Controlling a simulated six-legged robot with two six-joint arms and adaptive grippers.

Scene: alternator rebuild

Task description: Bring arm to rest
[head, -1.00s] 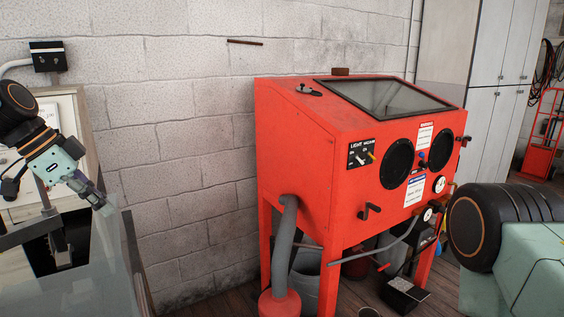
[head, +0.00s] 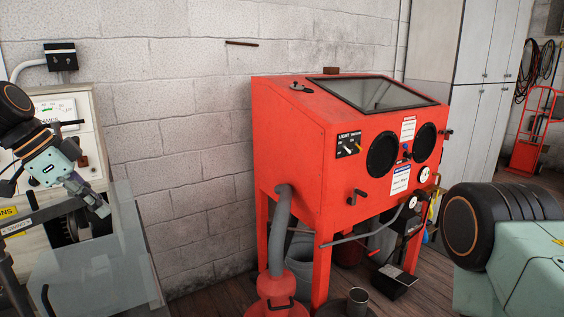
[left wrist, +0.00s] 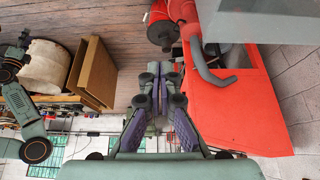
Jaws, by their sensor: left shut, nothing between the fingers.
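My left gripper (head: 101,208) hangs at the left of the head view, tilted down to the right. Its fingers are together and hold nothing. In the left wrist view the left gripper (left wrist: 160,70) shows shut fingers above the floor, with the red cabinet to their right. A black and teal link of mine fills the lower right of the head view. My right gripper is out of frame.
The red blasting cabinet (head: 290,135) stands at the middle by the block wall (head: 160,120). A clear panel (head: 130,250) stands below my left gripper, before a test bench (head: 82,130). A cardboard box (left wrist: 92,75) shows in the wrist view.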

